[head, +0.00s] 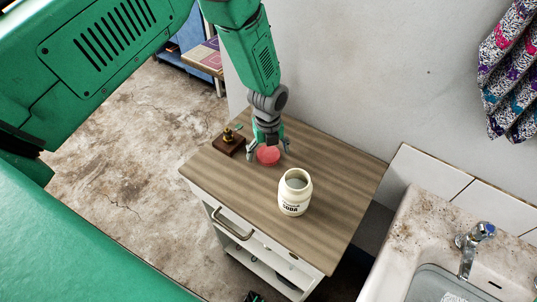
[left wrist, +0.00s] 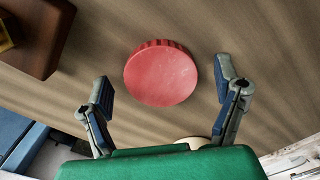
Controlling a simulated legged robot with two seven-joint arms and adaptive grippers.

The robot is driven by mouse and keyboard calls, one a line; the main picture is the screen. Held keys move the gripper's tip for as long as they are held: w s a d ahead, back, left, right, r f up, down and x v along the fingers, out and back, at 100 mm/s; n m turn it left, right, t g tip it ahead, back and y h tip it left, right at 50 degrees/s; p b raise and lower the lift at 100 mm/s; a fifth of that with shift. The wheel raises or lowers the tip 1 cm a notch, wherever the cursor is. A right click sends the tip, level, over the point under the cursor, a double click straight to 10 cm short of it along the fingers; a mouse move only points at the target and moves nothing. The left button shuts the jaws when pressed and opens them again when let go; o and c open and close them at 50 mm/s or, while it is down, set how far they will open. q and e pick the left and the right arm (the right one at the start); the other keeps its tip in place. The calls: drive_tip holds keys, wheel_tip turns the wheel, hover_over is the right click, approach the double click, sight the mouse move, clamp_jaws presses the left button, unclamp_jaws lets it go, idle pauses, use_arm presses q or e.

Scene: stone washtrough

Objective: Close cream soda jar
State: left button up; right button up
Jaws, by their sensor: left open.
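The cream soda jar (head: 294,193) stands upright and uncovered on the wooden cabinet top; its label shows "SODA". A round red lid (head: 268,155) lies on the wood behind the jar and slightly left of it. My left gripper (head: 268,152) points down over the lid. In the left wrist view the gripper (left wrist: 165,95) is open, its fingers apart on either side of the red lid (left wrist: 161,75), which sits a little beyond the fingertips, not gripped. A pale rounded edge shows at the bottom of the left wrist view, mostly hidden by my gripper. My right gripper is not in view.
A dark brown block with a brass-coloured piece (head: 229,142) sits left of my gripper. The cabinet top (head: 335,190) is clear to the right of the jar. A stone sink (head: 440,240) with a tap (head: 470,245) stands at the right. A wall rises behind.

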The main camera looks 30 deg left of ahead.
sight(268, 153)
use_arm(q)
drive_tip(key=c, duration=0.9)
drive_tip(key=shift+o, duration=0.2)
wheel_tip(268, 153, up, 9)
drive_tip(key=p, duration=0.5)
drive_tip(key=shift+f, duration=0.1)
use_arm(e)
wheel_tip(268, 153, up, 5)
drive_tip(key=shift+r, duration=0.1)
use_arm(q)
drive_tip(key=shift+r, duration=0.6)
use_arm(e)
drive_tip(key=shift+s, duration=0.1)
